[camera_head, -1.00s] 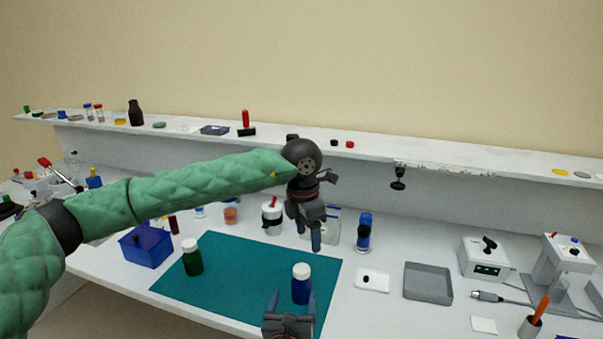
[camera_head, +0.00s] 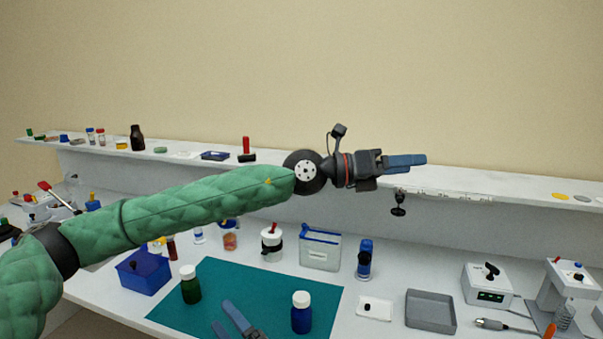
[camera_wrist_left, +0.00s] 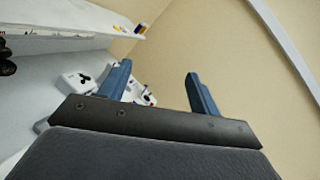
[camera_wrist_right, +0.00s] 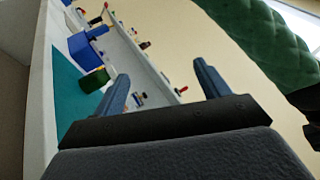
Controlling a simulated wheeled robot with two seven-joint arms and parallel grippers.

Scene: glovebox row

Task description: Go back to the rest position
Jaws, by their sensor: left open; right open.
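My left gripper (camera_head: 405,162) is raised level with the shelf, pointing right in the head view. In the left wrist view its fingers (camera_wrist_left: 160,85) are apart with nothing between them. My right gripper (camera_head: 228,318) is low at the bottom edge of the head view, in front of the teal mat (camera_head: 235,280). In the right wrist view its fingers (camera_wrist_right: 160,85) are apart and empty. A green bottle (camera_head: 190,288) and a blue bottle (camera_head: 301,316), both white-capped, stand upright on the mat.
A blue box (camera_head: 143,273) stands left of the mat. A white jar (camera_head: 271,243), a clear container (camera_head: 320,250) and a blue tube (camera_head: 364,260) stand behind it. A grey tray (camera_head: 430,312) and white devices (camera_head: 487,286) are on the right. The shelf (camera_head: 480,182) runs along the back.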

